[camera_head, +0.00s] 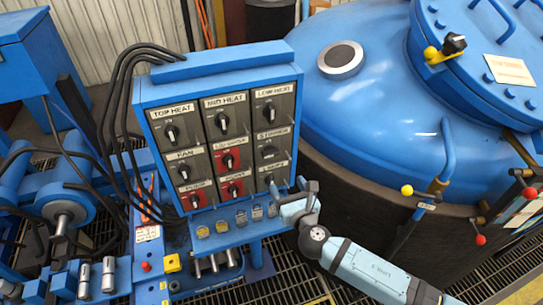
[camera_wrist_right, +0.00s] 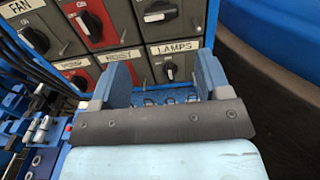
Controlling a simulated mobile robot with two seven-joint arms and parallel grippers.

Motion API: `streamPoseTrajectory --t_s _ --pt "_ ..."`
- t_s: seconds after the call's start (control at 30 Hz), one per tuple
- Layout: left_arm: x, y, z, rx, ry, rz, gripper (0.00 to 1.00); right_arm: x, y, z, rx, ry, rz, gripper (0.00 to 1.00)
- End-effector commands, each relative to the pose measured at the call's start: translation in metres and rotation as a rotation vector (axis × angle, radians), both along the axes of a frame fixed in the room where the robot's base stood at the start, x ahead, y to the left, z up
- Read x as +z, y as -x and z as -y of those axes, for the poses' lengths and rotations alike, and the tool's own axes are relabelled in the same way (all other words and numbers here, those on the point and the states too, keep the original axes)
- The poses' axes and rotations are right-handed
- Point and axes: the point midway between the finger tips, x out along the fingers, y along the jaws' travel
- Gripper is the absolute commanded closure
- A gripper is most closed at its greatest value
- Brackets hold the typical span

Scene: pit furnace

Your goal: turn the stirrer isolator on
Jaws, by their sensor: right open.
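The stirrer isolator (camera_head: 269,152) is a black rotary knob on a grey plate in the right column of the blue switch panel, middle row, under a partly legible white label. In the right wrist view its knob (camera_wrist_right: 156,15) shows at the top, above the LAMPS switch (camera_wrist_right: 172,72). I cannot tell for sure which setting it points to. My right gripper (camera_head: 292,188) is open and empty in front of the panel's lower right corner, below the stirrer isolator. Its two fingers frame the LAMPS area in the wrist view (camera_wrist_right: 164,65). My left gripper is not in view.
Other grey and red switches surround it, including LOW HEAT (camera_head: 270,116) above. A lower ledge (camera_head: 235,228) carries several small tags. Black cables (camera_head: 118,100) run down the panel's left side. A large blue furnace vessel (camera_head: 380,110) stands close on the right.

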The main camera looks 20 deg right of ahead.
Motion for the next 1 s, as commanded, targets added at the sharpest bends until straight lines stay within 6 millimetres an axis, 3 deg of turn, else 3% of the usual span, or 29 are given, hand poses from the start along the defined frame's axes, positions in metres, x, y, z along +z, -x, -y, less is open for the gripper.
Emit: streamPoseTrajectory --t_s 0.4,0.6,0.8,1.0 --pt "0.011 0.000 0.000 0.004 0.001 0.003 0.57 0.002 -0.083 -0.003 -0.001 -0.005 -0.001 0.30" --pt "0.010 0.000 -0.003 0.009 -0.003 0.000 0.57 0.001 -0.115 -0.004 -0.001 -0.007 -0.002 0.30" --pt "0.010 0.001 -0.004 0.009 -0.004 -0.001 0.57 0.000 -0.129 -0.005 -0.001 -0.009 -0.002 0.30" --pt "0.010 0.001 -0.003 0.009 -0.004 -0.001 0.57 0.000 -0.130 -0.005 0.000 -0.009 -0.003 0.30"
